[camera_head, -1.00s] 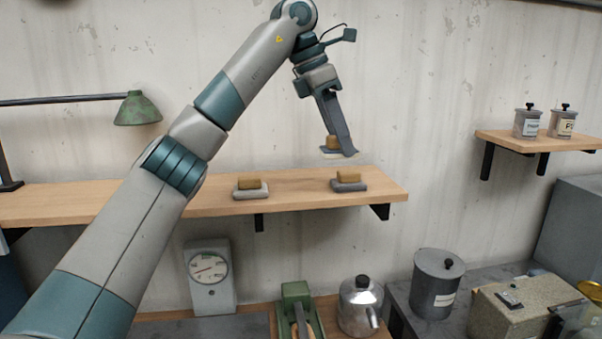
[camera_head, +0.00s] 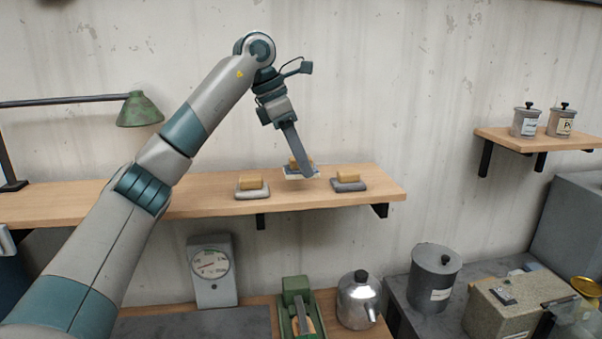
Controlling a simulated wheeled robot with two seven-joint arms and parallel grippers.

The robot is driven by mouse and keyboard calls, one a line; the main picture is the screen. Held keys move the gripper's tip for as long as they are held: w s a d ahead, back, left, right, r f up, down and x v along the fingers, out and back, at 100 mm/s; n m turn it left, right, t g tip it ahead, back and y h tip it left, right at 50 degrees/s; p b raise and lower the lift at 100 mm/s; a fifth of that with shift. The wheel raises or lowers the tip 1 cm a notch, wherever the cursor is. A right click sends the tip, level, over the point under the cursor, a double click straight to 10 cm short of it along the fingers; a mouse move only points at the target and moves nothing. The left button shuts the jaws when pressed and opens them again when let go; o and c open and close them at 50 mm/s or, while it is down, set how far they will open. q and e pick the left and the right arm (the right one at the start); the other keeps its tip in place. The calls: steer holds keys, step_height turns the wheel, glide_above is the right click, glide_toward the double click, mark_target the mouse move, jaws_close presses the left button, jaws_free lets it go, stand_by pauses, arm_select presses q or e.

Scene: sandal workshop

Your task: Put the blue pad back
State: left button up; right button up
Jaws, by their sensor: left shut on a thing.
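My left gripper (camera_head: 304,170) is shut on a pad with a tan block on top, taken as the blue pad (camera_head: 290,174). The pad's visible edge looks pale, and its blue is hard to make out. The fingers hide part of the pad and block. It is at the wooden shelf (camera_head: 215,208), between two other pads; I cannot tell whether it touches the wood. A light grey pad (camera_head: 252,194) with a tan block lies to its left. A dark grey pad (camera_head: 349,187) with a tan block lies to its right. My right gripper is not in view.
A green lamp (camera_head: 139,109) hangs over the shelf's left part. A dial scale (camera_head: 212,290), a green tool (camera_head: 294,285) and a metal kettle (camera_head: 357,305) stand below. A small shelf (camera_head: 515,137) with two jars is at right. The shelf's right end is clear.

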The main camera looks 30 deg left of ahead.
mark_target(301, 173)
arm_select(q)
steer(key=shift+f+p, duration=0.9)
steer(key=shift+f, duration=0.95)
steer(key=shift+f, duration=0.15)
steer(key=o, duration=0.9)
steer(key=shift+o, duration=0.2)
steer(key=shift+r, duration=0.25)
